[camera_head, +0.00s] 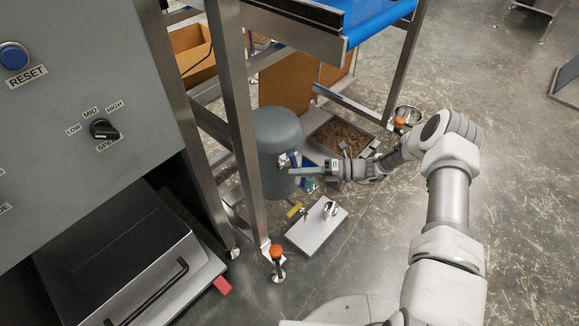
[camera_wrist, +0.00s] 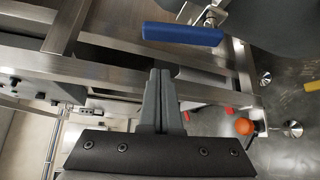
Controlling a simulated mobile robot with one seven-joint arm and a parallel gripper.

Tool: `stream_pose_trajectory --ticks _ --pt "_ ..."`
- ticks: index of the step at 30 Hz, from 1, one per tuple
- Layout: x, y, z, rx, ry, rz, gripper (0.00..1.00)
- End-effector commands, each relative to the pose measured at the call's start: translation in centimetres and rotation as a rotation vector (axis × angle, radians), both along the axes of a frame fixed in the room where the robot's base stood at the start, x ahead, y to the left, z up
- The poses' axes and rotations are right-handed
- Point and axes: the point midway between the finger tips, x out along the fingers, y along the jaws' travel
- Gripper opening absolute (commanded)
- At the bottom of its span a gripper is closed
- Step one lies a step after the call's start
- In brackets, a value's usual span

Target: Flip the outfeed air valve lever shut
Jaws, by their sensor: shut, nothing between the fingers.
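The blue valve lever (camera_wrist: 182,34) shows at the top of the wrist view, lying crosswise in the picture. Its right end meets a bright metal valve body (camera_wrist: 208,14). In the head view the valve is on the side of a grey tank (camera_head: 278,140), and bits of blue show around my fingers, which hide part of it. My gripper (camera_head: 293,171) is beside the tank at the valve. In the wrist view my gripper (camera_wrist: 161,72) has its fingers together and empty, their tips just below the lever in the picture. I cannot tell whether they touch it.
Steel frame legs (camera_head: 238,130) stand left of the tank, under a blue conveyor belt (camera_head: 375,12). A brown-filled tray (camera_head: 345,135) lies behind my gripper. A pale plate with fittings (camera_head: 317,226) is on the floor in front. The floor at right is open.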

Motion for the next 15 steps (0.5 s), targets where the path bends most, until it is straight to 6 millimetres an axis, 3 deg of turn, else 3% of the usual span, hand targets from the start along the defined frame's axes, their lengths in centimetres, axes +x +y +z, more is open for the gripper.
stream_pose_trajectory --ticks 6,15 --pt "0.0 -4.4 0.9 0.001 0.0 0.0 0.0" --pt "-0.1 -6.5 1.1 0.0 0.001 0.003 0.0"
